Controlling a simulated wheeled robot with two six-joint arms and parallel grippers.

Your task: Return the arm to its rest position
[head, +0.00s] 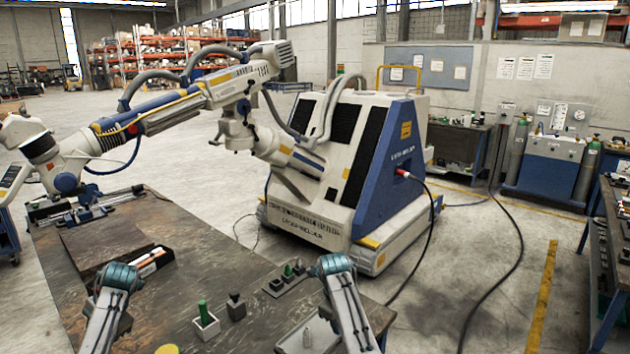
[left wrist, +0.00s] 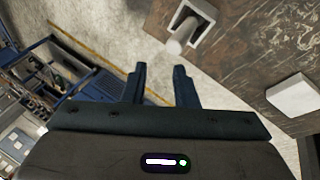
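The large white arm with blue and yellow parts (head: 180,108) is raised and stretches left from the wheeled cabinet (head: 345,165) over the far left of the table. A jointed head with small handles (head: 236,128) hangs below its middle. The arm's left end is near the picture's left edge. My two arms come up from the bottom of the head view, well apart from the big arm; neither gripper shows there. In the left wrist view my left gripper (left wrist: 160,68) has its fingers apart with nothing between them. My right gripper is in neither view.
The dark brown table (head: 190,235) holds a small black tray (head: 150,262), a white holder with a green-topped item (head: 206,324), and a dark-topped item (head: 236,306). Cables lie on the floor right of the cabinet. A workbench (head: 610,240) stands far right. Floor between is open.

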